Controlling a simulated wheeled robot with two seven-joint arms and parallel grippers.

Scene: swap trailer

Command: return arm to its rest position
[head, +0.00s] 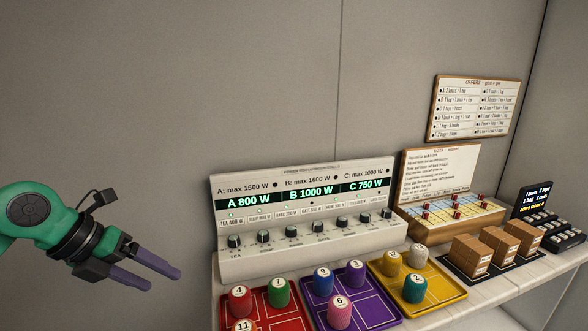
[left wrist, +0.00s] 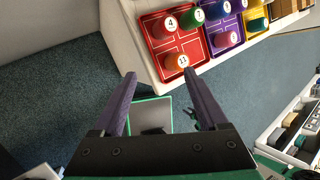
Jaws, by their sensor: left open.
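My left arm comes in from the left in the head view, and its gripper (head: 155,272) is held in the air left of the counter. Its two purple fingers are apart with nothing between them. In the left wrist view the open fingers (left wrist: 160,95) show the floor and part of a green-edged dark surface behind them. My right gripper is not clearly seen in either view.
A counter (head: 490,285) runs along the wall with a red tray (head: 262,312), a purple tray (head: 378,313) and a yellow tray (head: 440,296) holding numbered cylinders. Behind them stands a control panel (head: 300,262) with knobs. Brown boxes (head: 472,254) stand further right. Air around the gripper is free.

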